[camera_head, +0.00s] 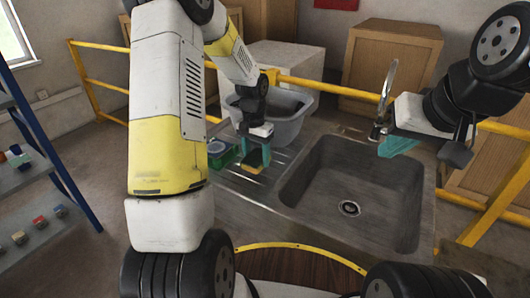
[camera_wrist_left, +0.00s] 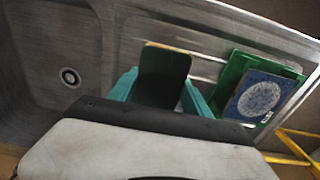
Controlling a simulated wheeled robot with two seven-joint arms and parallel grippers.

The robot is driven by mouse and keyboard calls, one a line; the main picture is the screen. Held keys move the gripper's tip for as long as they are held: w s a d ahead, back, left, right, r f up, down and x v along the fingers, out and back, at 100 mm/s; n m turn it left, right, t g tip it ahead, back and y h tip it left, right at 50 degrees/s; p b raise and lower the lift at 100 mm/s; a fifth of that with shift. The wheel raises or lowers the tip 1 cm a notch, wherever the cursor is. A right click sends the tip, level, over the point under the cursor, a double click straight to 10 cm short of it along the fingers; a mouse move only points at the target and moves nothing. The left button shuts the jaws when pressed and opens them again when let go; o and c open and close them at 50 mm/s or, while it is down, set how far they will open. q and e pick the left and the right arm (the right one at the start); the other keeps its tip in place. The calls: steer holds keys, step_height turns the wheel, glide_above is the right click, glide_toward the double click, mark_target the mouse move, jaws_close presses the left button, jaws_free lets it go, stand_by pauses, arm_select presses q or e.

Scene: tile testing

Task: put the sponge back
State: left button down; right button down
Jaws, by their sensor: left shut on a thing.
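The sponge (camera_head: 254,168), dark with a yellow edge, is held between the teal fingers of my left gripper (camera_head: 258,155). In the left wrist view the sponge (camera_wrist_left: 165,75) fills the gap between the fingertips (camera_wrist_left: 160,90). My left gripper is over the ribbed drainboard, left of the sink. I cannot tell whether the sponge touches the surface. A green tray (camera_head: 232,153) lies just left of it; the left wrist view shows the tray (camera_wrist_left: 226,80) bearing a blue piece with a pale round pattern (camera_wrist_left: 260,95). My right gripper (camera_head: 398,146) is near the tap, its opening unclear.
The empty sink basin (camera_head: 345,180) is right of the drainboard, with a tap (camera_head: 385,95) behind it. A grey tub (camera_head: 290,125) stands behind the drainboard. Yellow railings (camera_head: 330,88) and wooden crates (camera_head: 390,65) are beyond. A shelf (camera_head: 35,180) with small blocks is far left.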

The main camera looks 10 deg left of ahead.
mark_target(255, 157)
arm_select(q)
steer(key=shift+f, duration=1.75)
steer(key=shift+f, duration=0.15)
steer(key=shift+c, duration=2.4)
jaws_free()
step_height(255, 157, up, 12)
steer(key=shift+a+r, duration=0.15)
steer(key=shift+r, duration=0.05)
steer(key=s+d+r+n+t+h, duration=0.1)
steer(key=s+r+t, duration=0.2)
steer(key=s+r, duration=0.5)
steer(key=s+d+r+n+t, duration=0.1)
steer(key=s+r, duration=0.6)
steer(key=s, duration=0.9)
steer(key=shift+d+r+n+t+h, duration=0.35)
steer(key=shift+n+t, duration=0.35)
steer(key=shift+t, duration=0.4)
steer(key=shift+s, duration=0.1)
